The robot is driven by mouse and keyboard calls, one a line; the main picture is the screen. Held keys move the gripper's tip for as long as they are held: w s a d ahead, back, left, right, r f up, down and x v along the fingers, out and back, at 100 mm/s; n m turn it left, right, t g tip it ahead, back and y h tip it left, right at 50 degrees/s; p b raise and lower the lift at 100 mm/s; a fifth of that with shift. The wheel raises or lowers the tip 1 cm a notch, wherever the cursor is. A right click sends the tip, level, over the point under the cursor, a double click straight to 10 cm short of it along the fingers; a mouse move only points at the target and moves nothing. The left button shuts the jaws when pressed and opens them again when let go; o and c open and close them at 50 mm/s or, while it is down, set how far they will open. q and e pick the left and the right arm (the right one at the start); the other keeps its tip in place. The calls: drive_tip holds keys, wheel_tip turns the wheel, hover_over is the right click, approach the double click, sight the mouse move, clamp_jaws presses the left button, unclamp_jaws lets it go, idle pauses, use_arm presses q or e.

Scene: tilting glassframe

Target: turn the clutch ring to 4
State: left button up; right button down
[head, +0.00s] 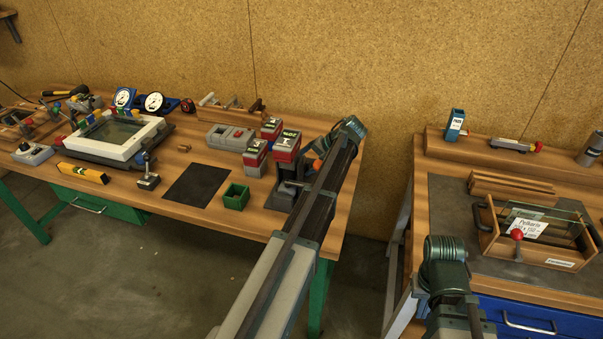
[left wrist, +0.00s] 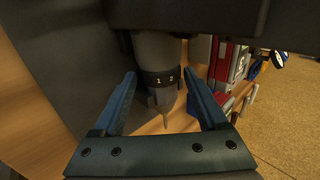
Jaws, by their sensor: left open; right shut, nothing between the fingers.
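In the left wrist view the clutch ring (left wrist: 163,79) is a dark band with white numbers 1 and 2 facing the camera. No 4 is visible. It sits around a grey cylindrical tool nose (left wrist: 157,52) with a thin tip pointing down. My left gripper (left wrist: 160,88) is open, its two blue fingers on either side of the ring, with visible gaps. In the head view my left arm reaches the right end of the left bench and largely hides the tool. My right gripper (head: 432,304) is shut and empty near the right bench's front edge; its fingertips are hard to make out.
Red-and-grey battery packs (head: 286,146) stand beside my left arm, with a green box (head: 236,196) and dark mat (head: 197,186) further left. A white frame (head: 118,137) lies farther along. On the right bench stands a wooden holder (head: 530,240) with glass panes.

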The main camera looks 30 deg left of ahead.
use_arm(q)
drive_tip(key=shift+s+a+f, duration=0.1)
drive_tip(key=shift+a+f, duration=0.3)
drive_tip(key=shift+f, duration=0.05)
drive_tip(key=shift+c, duration=0.2)
drive_tip(key=c, duration=1.1)
drive_tip(key=shift+o, duration=0.2)
drive_tip(key=shift+d+f+y+b, duration=0.1)
drive_tip(key=shift+f+y+b, duration=0.2)
drive_tip(key=shift+b, duration=0.65)
drive_tip(key=y+b, duration=0.2)
drive_tip(key=b, duration=0.1)
drive_tip(key=g+y+b, duration=0.1)
drive_tip(key=y+b, duration=0.1)
drive_tip(key=b, duration=0.2)
drive_tip(key=shift+d+f, duration=0.2)
drive_tip(key=shift+f, duration=0.2)
drive_tip(key=shift+r+g+y+b, duration=0.25)
drive_tip(key=shift+y+b, duration=0.35)
drive_tip(key=shift+b, duration=0.4)
